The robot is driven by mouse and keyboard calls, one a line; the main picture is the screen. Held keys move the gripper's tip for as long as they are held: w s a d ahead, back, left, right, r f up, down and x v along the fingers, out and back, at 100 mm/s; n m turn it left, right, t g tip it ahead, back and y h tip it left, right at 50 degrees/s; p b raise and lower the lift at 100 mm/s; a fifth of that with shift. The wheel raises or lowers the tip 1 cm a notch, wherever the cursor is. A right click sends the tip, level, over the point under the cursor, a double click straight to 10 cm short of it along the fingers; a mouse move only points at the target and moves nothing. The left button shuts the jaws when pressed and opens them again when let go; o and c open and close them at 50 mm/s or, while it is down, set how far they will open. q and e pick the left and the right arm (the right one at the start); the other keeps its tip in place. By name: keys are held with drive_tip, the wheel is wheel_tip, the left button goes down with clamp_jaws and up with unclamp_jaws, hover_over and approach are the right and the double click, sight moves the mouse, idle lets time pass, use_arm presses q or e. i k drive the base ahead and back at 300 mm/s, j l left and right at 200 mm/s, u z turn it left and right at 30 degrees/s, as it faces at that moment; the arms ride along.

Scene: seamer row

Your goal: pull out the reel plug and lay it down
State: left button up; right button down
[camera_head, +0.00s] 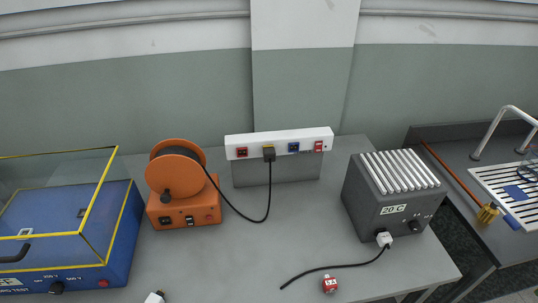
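The orange cable reel (178,172) stands on the grey bench, left of centre. Its black cable (246,217) hangs in a loop and runs up to the black reel plug (269,153). The plug sits in a socket with a yellow edge on the white socket strip (312,135). The strip also has red and blue sockets.
A blue test box (121,237) with a clear yellow-edged hood stands left. A grey heater (365,205) marked 20 C stands right, with a white plug (384,240) and loose black cable. A red plug (329,284) lies in front. The bench (230,265) before the reel is clear.

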sight(270, 152)
drive_tip(key=l+u, duration=0.1)
drive_tip(key=l, duration=0.6)
drive_tip(key=k+l+u, duration=0.1)
drive_tip(key=l, duration=0.6)
drive_tip(key=k+l, duration=0.15)
drive_tip(key=l, duration=0.5)
drive_tip(key=i+u, duration=0.05)
